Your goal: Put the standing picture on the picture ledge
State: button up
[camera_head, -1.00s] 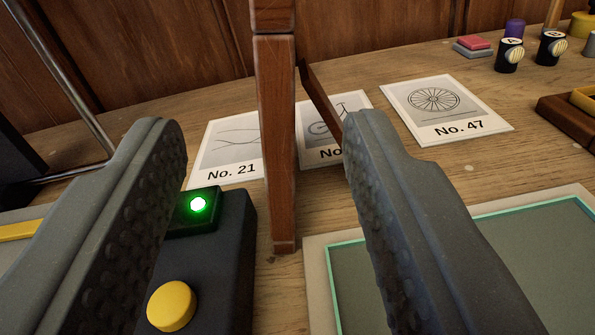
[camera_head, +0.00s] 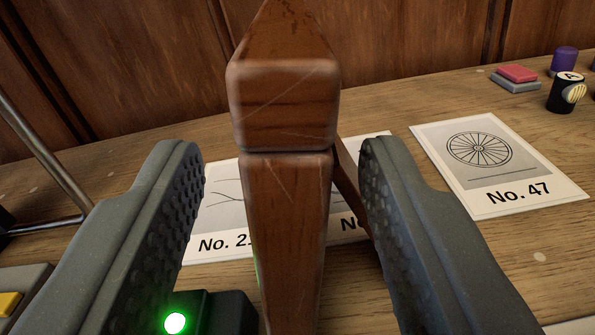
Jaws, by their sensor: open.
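The standing picture (camera_head: 285,215) is seen edge-on in the middle of the head view, as an upright brown wooden frame edge with a thin back strut (camera_head: 347,185) leaning off to its right. Its picture face is turned out of sight, and its lower end is cut off by the view. My gripper (camera_head: 277,150) is open, with one grey padded finger on each side of the frame edge. A gap shows on the left; the right finger is close to the strut, and I cannot tell if they touch. I do not see a picture ledge.
Flat cards marked No. 21 (camera_head: 214,215) and No. 47 (camera_head: 497,165) lie on the wooden table, with another card partly hidden between them. A dark box with a lit green lamp (camera_head: 175,323) is at lower left. A black pot (camera_head: 567,92) stands at right.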

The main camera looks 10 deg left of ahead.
jog(key=shift+w+f+b, duration=0.15)
jog(key=shift+w+b, duration=0.35)
jog(key=shift+w, duration=0.65)
jog(key=shift+w+f+b, duration=0.1)
jog(key=shift+w+b, duration=0.35)
jog(key=shift+w, duration=0.7)
jog(key=shift+w+r, duration=0.1)
jog(key=shift+w, duration=0.1)
jog(key=shift+d, duration=0.1)
grip_shut()
